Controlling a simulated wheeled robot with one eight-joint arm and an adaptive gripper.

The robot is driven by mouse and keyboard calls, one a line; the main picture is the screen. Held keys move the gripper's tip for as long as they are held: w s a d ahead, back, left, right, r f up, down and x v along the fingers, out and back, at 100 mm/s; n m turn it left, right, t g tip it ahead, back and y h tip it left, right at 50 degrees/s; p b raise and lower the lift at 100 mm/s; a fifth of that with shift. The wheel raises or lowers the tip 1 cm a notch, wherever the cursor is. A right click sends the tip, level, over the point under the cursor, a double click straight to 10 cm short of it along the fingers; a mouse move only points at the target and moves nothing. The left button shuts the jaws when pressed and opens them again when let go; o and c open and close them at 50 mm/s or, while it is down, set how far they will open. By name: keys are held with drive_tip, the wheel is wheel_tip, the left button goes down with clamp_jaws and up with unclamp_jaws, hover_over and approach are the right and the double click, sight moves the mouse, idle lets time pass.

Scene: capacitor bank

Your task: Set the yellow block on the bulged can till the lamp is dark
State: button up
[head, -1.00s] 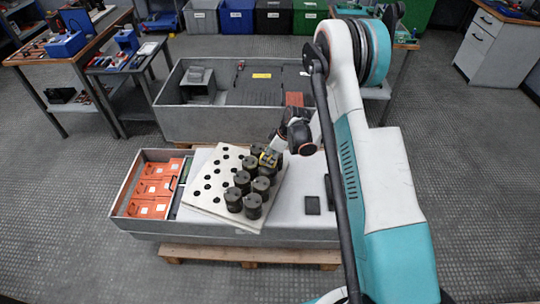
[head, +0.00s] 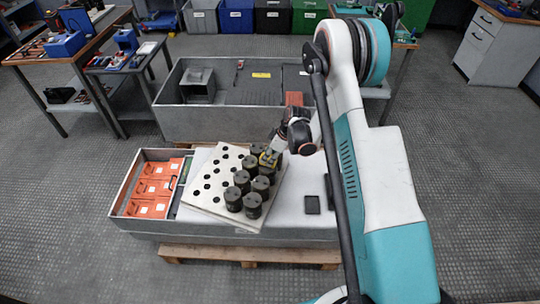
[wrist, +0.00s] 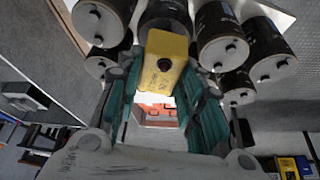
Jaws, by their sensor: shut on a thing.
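The yellow block (wrist: 165,60) is held between the two green-lined fingers of my gripper (wrist: 162,85), with a dark round spot on its near face. In the head view the block (head: 267,159) shows small at the back of the dark cans, partly covered by my gripper (head: 272,150). In the wrist view a dark can (wrist: 166,15) lies right behind the block; I cannot tell whether they touch. Several dark cans (head: 252,205) stand on the white perforated plate (head: 205,197). I cannot tell which can is bulged. No lamp can be made out.
Orange boxes (head: 155,187) fill a compartment left of the plate. Small dark slabs (head: 312,205) lie on the pale top to the right. A grey trough (head: 190,125) stands behind, and a bench (head: 60,70) with tools is at the far left.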

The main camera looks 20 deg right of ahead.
drive_tip(key=shift+f, duration=0.7)
idle(0.7)
drive_tip(key=o, duration=1.2)
drive_tip(key=shift+o, duration=0.2)
